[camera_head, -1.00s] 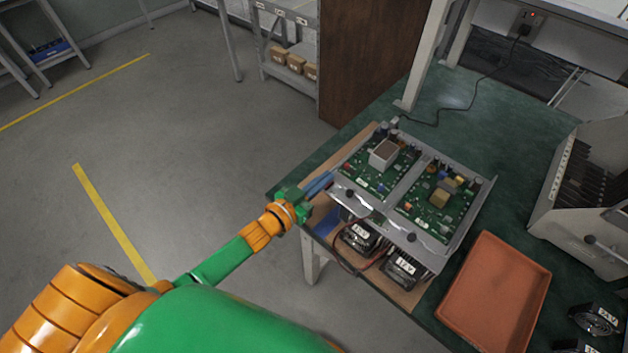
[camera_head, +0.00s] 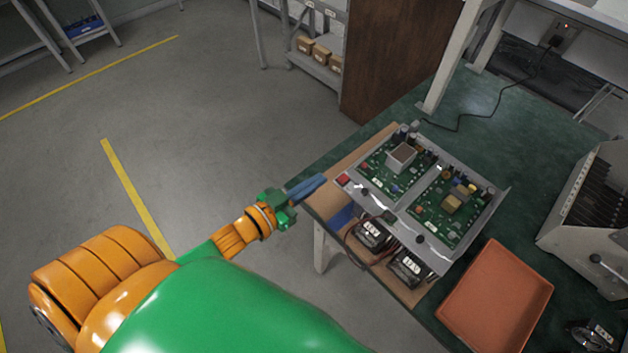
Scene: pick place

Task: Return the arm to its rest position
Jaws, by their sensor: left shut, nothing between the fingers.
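My left arm comes in from the lower left, with a green upper part and orange joints. Its gripper (camera_head: 308,187) has blue fingers that are shut with nothing between them. The fingertips are just left of the metal chassis with green circuit boards (camera_head: 450,205), near the table's left edge, and look apart from it. My right gripper is not in view.
The chassis lies on a brown board (camera_head: 362,160) on the green table (camera_head: 475,105). Black labelled fans (camera_head: 372,235) sit at its front. An orange tray (camera_head: 495,298) and a grey slotted rack (camera_head: 590,205) are to the right. Open floor (camera_head: 200,140) lies left.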

